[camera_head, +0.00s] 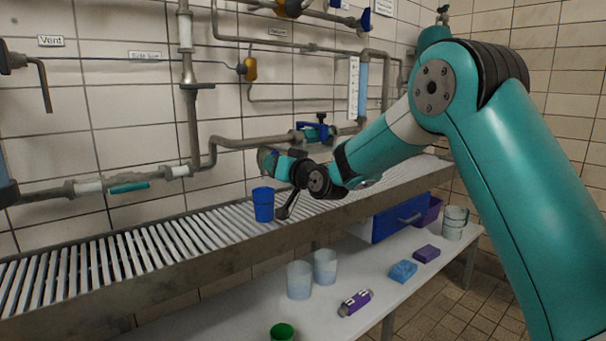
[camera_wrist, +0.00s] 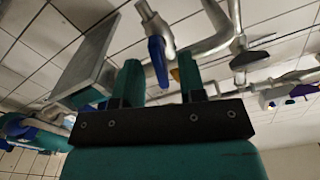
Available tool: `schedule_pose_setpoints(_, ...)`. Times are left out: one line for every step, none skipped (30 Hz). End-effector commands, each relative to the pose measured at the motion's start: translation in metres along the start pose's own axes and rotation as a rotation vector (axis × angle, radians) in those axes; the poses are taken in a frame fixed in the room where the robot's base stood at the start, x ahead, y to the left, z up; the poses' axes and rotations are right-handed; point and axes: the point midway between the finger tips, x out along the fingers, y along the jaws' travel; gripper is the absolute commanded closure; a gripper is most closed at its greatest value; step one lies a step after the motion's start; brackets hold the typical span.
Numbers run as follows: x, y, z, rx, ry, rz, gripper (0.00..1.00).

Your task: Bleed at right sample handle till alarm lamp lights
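My gripper (camera_head: 268,160) is in front of the pipe wall, above the slatted grating. In the wrist view its two fingers (camera_wrist: 160,84) stand apart with nothing held between them. A blue lever handle (camera_wrist: 157,61) on a grey pipe fitting shows beyond the gap between the fingers; I cannot tell whether they touch. In the head view a blue-handled valve (camera_head: 315,131) sits on the pipe just behind my wrist. A teal handle (camera_head: 129,187) is on the lower left pipe. I cannot identify the alarm lamp or read a "sample" label.
A blue cup (camera_head: 263,205) stands on the grating (camera_head: 130,252) just below my gripper. A yellow fitting (camera_head: 250,69) and a clear blue-filled gauge (camera_head: 362,88) are on the wall. The lower shelf holds translucent cups (camera_head: 299,280), a purple-white item (camera_head: 355,302) and a blue drawer box (camera_head: 398,218).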

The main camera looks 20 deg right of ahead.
Motion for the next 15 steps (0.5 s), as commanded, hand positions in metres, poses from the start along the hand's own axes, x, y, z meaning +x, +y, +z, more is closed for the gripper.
schedule_pose_setpoints(-0.011,0.0,-0.001,0.002,0.001,0.002,0.63)
schedule_pose_setpoints(-0.018,0.001,-0.001,0.002,0.0,0.004,0.63)
schedule_pose_setpoints(-0.029,0.001,-0.001,0.002,0.001,0.003,0.63)
schedule_pose_setpoints(-0.037,0.001,-0.001,0.001,0.001,0.004,0.63)
schedule_pose_setpoints(-0.045,0.001,-0.001,0.003,0.001,0.004,0.63)
schedule_pose_setpoints(-0.056,0.002,-0.001,0.001,0.002,0.005,0.63)
schedule_pose_setpoints(-0.063,0.002,-0.001,0.002,0.002,0.004,0.63)
schedule_pose_setpoints(-0.071,0.001,0.0,0.002,0.001,0.005,0.63)
schedule_pose_setpoints(-0.082,0.002,0.0,0.001,0.002,0.005,0.63)
schedule_pose_setpoints(-0.089,0.002,0.0,0.002,0.002,0.005,0.63)
schedule_pose_setpoints(-0.097,0.002,0.0,0.002,0.002,0.005,0.63)
schedule_pose_setpoints(-0.106,0.002,0.001,0.002,0.002,0.005,0.63)
schedule_pose_setpoints(-0.113,0.002,0.001,0.001,0.002,0.005,0.63)
schedule_pose_setpoints(-0.118,0.002,0.001,0.001,0.002,0.005,0.63)
schedule_pose_setpoints(-0.126,0.002,0.001,0.002,0.002,0.004,0.63)
